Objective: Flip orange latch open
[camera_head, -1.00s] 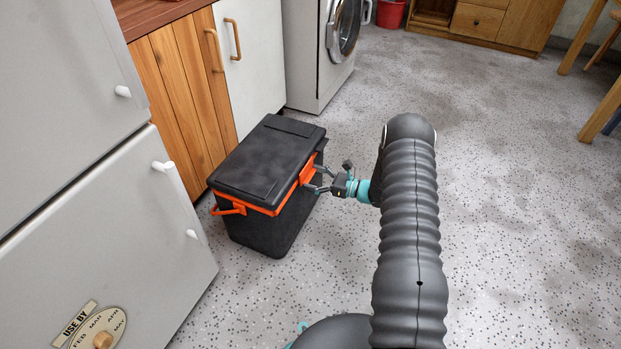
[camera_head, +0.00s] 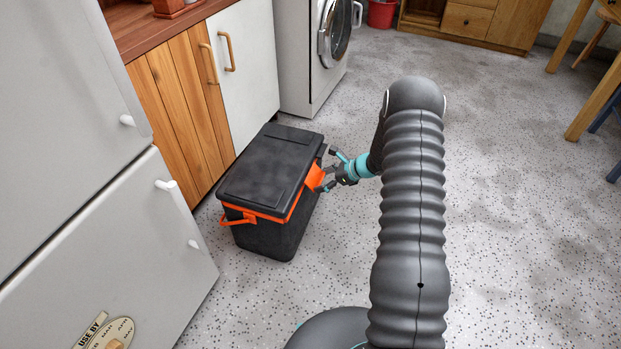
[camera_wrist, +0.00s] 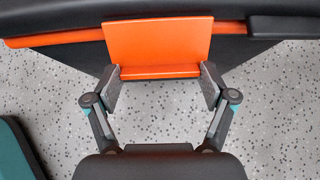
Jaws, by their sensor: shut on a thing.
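The orange latch (camera_head: 315,176) is on the right side of a black cooler box with an orange band (camera_head: 268,180). The latch now tilts outward from the box wall, its lower edge towards my gripper. In the wrist view the latch (camera_wrist: 158,45) is a wide orange plate with a lip along its near edge. My gripper (camera_wrist: 160,88) has one finger at each end of that lip and is shut on it. In the head view my gripper (camera_head: 330,177) is at the box's right side. The lid (camera_head: 272,165) lies closed on the box.
An orange handle (camera_head: 238,218) sticks out of the box's near end. Wooden and white cupboards (camera_head: 180,100) stand behind it and a grey fridge (camera_head: 110,215) is to the left. A washing machine (camera_head: 310,60) is at the back. The speckled floor (camera_head: 520,220) on the right is clear.

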